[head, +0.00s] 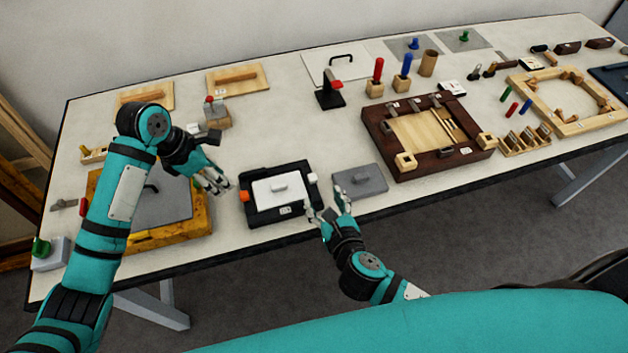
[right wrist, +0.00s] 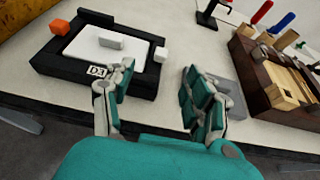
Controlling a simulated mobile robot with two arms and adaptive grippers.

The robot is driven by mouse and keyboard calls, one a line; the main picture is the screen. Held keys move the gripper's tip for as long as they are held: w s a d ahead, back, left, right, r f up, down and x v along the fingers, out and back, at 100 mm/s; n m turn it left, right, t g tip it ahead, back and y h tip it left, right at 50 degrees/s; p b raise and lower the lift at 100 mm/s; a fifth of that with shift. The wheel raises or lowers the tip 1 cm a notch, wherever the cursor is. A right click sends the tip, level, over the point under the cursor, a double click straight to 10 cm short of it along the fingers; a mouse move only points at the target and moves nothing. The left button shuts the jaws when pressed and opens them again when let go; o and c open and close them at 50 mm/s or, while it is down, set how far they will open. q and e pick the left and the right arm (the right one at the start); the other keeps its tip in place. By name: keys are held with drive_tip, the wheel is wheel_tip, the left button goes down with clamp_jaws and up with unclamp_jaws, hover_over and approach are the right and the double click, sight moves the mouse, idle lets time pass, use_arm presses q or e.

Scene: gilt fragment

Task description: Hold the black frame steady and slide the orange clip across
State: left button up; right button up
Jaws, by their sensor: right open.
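The black frame (head: 255,215) lies flat near the table's front edge, with a white plate and grey block inside it. The orange clip (head: 244,196) sits at the frame's left side; it also shows in the right wrist view (right wrist: 60,27). A white clip (head: 312,179) sits at the right side. My left gripper (head: 222,184) is left of the frame, apart from the orange clip; its finger gap is unclear. My right gripper (head: 325,201) is open at the frame's right front corner. In the right wrist view (right wrist: 158,72), one finger overlaps the frame's edge; contact is unclear.
A grey plate with a small block (head: 360,180) lies right of the frame. A dark wooden frame (head: 380,135) stands further right. A yellow-edged board (head: 185,233) lies at left under my left arm.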

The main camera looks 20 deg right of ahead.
sight(243, 195)
drive_tip(key=x, duration=1)
drive_tip(key=shift+f, duration=0.1)
clamp_jaws()
use_arm(q)
drive_tip(key=shift+o, duration=0.8)
drive_tip(key=shift+w+d+r, duration=0.1)
drive_tip(key=shift+d, duration=0.15)
drive_tip(key=d+r+m+y, duration=0.2)
drive_tip(key=d+y, duration=0.1)
drive_tip(key=y, duration=0.1)
drive_tip(key=shift+g, duration=0.3)
drive_tip(key=f, duration=1.1)
drive_tip(key=shift+w+f, duration=0.2)
drive_tip(key=shift+w, duration=0.05)
